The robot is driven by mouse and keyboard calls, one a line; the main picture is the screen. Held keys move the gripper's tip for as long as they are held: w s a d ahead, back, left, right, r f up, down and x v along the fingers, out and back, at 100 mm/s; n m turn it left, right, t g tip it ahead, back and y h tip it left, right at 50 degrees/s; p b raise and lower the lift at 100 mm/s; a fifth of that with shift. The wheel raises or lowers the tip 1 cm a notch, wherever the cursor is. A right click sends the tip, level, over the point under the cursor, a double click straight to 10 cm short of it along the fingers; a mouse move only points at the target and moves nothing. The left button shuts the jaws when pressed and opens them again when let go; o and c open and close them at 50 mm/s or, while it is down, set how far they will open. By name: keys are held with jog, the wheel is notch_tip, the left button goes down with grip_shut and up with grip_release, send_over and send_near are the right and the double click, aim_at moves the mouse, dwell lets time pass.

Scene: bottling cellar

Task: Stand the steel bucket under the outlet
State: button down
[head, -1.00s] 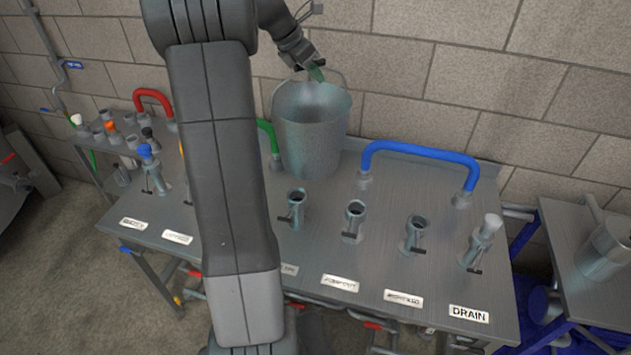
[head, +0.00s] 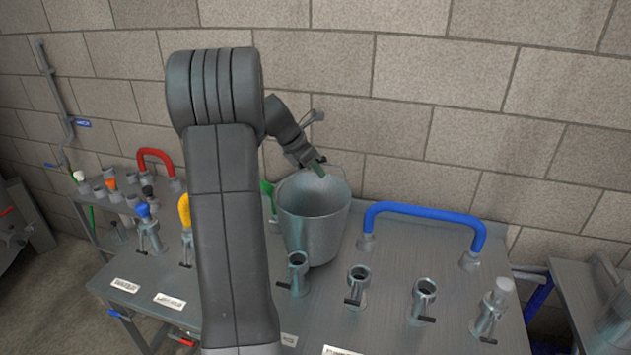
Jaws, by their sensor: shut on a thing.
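The grey steel bucket (head: 315,228) is upright over the steel bench, behind the row of valve stubs. Its base is partly hidden by a front stub (head: 298,272), and I cannot tell whether it rests on the bench or hangs just above. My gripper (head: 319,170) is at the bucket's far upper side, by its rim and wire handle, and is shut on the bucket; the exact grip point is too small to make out. I cannot pick out the outlet for certain; a capped valve (head: 491,312) stands at the bench's right end.
A blue pipe loop (head: 425,213) stands right of the bucket, a green pipe (head: 268,190) close to its left. More valve stubs (head: 357,285) line the front. A red loop (head: 155,156) is at left. A brick wall (head: 480,110) closes the back. A side table (head: 592,290) holds a steel vessel.

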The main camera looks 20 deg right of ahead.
jog(key=shift+f, duration=1.65)
jog(key=shift+f, duration=0.1)
jog(key=c, duration=1.3)
grip_release()
jog(key=shift+f, duration=0.1)
